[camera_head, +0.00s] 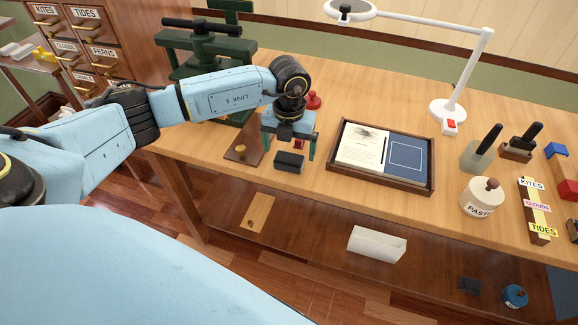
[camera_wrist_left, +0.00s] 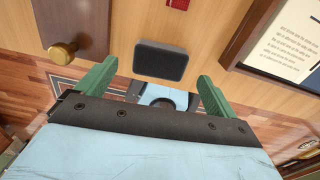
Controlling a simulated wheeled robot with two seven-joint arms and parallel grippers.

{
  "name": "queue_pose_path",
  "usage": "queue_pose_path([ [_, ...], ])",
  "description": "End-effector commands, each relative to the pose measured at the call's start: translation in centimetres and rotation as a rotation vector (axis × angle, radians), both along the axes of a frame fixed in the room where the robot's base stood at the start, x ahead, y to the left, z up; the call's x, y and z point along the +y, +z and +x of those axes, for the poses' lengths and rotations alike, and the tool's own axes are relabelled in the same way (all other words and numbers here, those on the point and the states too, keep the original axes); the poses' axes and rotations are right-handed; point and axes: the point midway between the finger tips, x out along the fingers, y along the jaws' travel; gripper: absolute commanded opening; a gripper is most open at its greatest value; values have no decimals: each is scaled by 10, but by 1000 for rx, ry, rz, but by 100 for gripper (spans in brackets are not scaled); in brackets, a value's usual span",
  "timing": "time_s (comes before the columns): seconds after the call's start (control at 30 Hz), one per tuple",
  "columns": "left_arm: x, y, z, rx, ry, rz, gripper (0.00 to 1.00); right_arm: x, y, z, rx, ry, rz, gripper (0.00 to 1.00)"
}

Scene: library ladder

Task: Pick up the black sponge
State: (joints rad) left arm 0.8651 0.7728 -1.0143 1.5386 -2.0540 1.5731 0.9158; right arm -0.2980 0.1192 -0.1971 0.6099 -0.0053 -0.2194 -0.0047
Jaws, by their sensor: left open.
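The black sponge (camera_head: 289,162) is a small dark block lying on the wooden bench near its front edge. It also shows in the left wrist view (camera_wrist_left: 161,61), just beyond and between the fingertips. My left gripper (camera_head: 290,152) is above the sponge, with its green fingers spread to either side; it is open and empty. The fingers also show in the left wrist view (camera_wrist_left: 155,83). My right gripper is not in view.
A brown board with a brass knob (camera_head: 241,150) lies left of the sponge. A red object (camera_head: 313,101) stands behind it. A framed tray (camera_head: 430,184) with a printed page is to the right. The green press (camera_head: 205,50) stands behind my left arm. A white lamp (camera_head: 447,112) stands farther back.

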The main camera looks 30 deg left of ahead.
Motion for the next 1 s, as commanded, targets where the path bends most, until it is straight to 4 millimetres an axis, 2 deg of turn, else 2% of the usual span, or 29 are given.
queue_pose_path([
  [0.03,0,-12,0,0,0,0,94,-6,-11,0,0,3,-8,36],
  [0.2,0,-30,0,0,0,0,94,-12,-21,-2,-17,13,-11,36],
  [0.47,0,-32,0,-1,0,0,94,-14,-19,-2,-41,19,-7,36],
  [0.83,0,-34,0,0,0,1,46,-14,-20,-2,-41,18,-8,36],
  [1.0,0,-34,0,0,0,1,45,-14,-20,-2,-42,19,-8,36],
])
